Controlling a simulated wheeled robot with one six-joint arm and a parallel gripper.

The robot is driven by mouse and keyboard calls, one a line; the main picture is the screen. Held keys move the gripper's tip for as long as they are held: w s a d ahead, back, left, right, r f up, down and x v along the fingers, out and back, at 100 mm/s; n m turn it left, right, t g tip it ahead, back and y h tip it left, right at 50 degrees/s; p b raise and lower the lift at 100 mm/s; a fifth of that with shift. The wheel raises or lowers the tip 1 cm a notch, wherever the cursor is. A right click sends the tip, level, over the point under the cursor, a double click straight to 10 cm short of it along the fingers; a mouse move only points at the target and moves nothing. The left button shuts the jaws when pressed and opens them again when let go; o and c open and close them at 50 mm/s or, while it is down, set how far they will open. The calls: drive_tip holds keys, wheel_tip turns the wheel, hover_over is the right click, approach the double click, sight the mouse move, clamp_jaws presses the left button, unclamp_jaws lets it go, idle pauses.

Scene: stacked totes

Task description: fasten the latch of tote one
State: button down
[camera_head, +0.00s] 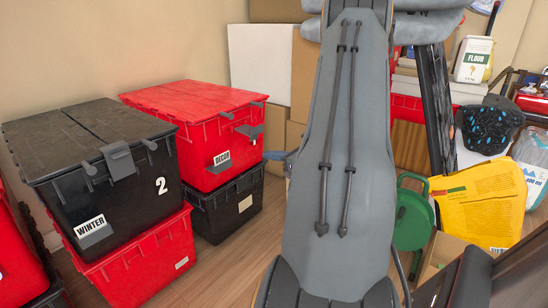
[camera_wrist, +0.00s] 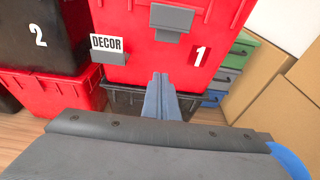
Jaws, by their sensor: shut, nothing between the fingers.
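Tote one is the red tote (camera_head: 185,145) with the DECOR label, on top of a black tote. In the wrist view its red front wall (camera_wrist: 140,62) bears a white 1. Its grey latch (camera_head: 249,131) is at the upper front and seems to stick outward from the wall in the head view. The latch also shows in the wrist view (camera_wrist: 172,18), near the top edge. My gripper (camera_wrist: 160,76) is shut and empty, below the latch in the picture and in front of the tote's lower part. I cannot tell whether it touches the tote.
A black tote marked 2 (camera_head: 150,185), labelled WINTER, stands at left on a red tote (camera_head: 140,270). A black tote (camera_head: 225,212) is under tote one. Cardboard boxes (camera_wrist: 258,92) and small stacked coloured bins (camera_wrist: 232,72) stand at right in the wrist view.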

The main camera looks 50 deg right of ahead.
sight(248, 130)
drive_tip(key=w+r+b, duration=0.2)
drive_tip(key=w+b, duration=0.1)
drive_tip(key=w, duration=0.2)
drive_tip(key=shift+w+a+r+b, duration=0.2)
drive_tip(key=shift+w+a+b, duration=0.05)
drive_tip(key=shift+w+b, duration=0.1)
drive_tip(key=shift+s+d+r+p, duration=0.1)
drive_tip(key=shift+r+p, duration=0.1)
drive_tip(key=shift+p, duration=0.3)
